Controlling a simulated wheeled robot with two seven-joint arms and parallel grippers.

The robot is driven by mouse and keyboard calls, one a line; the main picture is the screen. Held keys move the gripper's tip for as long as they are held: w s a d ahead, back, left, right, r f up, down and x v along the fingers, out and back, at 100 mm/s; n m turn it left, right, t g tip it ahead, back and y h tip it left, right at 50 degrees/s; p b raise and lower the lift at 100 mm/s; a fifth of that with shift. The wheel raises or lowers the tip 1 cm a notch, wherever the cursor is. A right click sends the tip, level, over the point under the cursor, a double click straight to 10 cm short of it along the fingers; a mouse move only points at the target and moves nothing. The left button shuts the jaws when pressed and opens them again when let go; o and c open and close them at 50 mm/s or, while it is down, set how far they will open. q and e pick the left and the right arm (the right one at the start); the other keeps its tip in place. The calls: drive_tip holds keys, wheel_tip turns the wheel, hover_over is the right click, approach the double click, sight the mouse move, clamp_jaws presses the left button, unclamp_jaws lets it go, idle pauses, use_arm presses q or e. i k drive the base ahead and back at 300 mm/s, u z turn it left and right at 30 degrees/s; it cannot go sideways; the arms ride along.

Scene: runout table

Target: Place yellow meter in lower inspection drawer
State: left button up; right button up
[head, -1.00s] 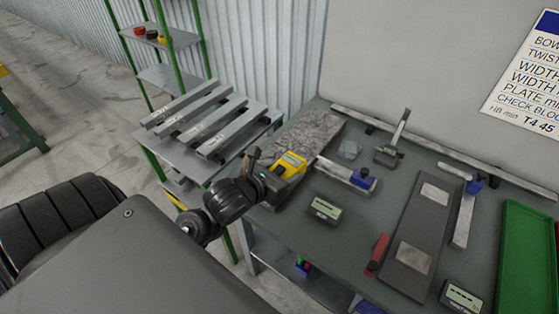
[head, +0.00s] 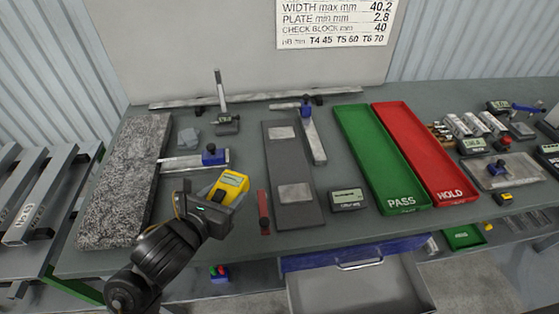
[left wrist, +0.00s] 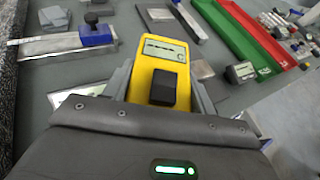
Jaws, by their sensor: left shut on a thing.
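The yellow meter (head: 229,186) has a grey display face and a dark block on it. My left gripper (head: 214,196) is shut on it and holds it over the front left part of the table. In the left wrist view the meter (left wrist: 158,68) sits between the two grey fingers (left wrist: 160,92). The lower inspection drawer (head: 360,290) is under the table's front edge, pulled out, with a blue front strip and a metal handle. Its visible inside is bare grey; its lower part is cut off by the frame. My right gripper is not in view.
A granite block (head: 125,180), a blue-ended caliper (head: 212,156), a red-handled tool (head: 263,212), a dark plate (head: 290,170) and a grey display box (head: 348,200) lie around. Green PASS (head: 403,201) and red HOLD (head: 455,190) trays stand right. Sloping rails (head: 25,215) are at left.

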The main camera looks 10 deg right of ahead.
sight(360, 286)
drive_tip(key=u, duration=0.05)
drive_tip(key=k, duration=1)
drive_tip(key=z, duration=2.45)
drive_tip(key=i, duration=1.55)
drive_tip(key=u, duration=1.8)
